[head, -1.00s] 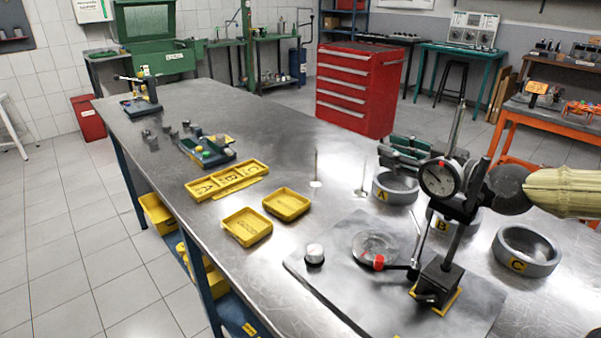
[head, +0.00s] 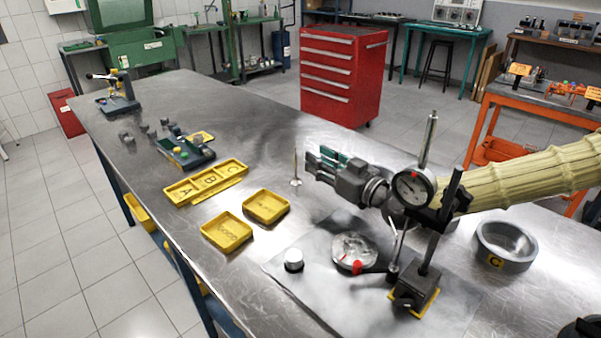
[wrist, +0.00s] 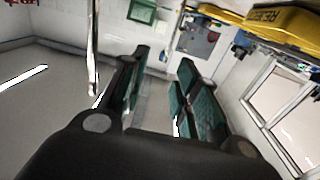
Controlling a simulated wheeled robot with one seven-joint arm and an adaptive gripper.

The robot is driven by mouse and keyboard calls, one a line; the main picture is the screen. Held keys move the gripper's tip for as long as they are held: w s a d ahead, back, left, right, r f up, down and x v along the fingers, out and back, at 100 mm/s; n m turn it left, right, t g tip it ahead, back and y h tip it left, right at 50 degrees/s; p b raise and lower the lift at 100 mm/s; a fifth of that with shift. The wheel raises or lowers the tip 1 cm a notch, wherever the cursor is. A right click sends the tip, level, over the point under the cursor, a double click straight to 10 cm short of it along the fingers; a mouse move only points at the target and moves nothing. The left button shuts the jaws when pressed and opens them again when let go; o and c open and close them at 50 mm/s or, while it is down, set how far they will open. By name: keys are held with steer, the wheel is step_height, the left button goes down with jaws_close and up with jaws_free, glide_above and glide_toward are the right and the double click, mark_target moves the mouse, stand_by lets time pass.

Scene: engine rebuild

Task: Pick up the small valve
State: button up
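One slim upright valve (head: 295,168) stands head down on the steel bench in the head view, just left of my fingertips. My gripper (head: 318,165) is level, pointing left, with its green-padded fingers apart. In the wrist view, my gripper (wrist: 158,78) is open, and no object clearly shows between the fingers. A bright vertical valve stem (wrist: 92,45) shows there, left of the left finger and outside the gap. A second valve seen earlier is hidden in the head view, probably behind my gripper. I cannot tell which valve is the small one.
The dial gauge stand (head: 418,285) rises close in front of my arm on a grey plate. Ring C (head: 505,246) lies right. Yellow trays (head: 227,231) and the A-B-C tray (head: 205,182) lie left. A red cabinet (head: 342,75) stands behind the bench.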

mark_target(295, 147)
steer(key=x, duration=0.5)
steer(key=a+p+x, duration=0.1)
steer(key=x, duration=0.2)
steer(key=shift+s+a+r, duration=0.1)
steer(key=shift+s+a, duration=0.1)
steer(key=shift+d, duration=0.35)
steer(key=shift+a, duration=0.15)
jaws_close()
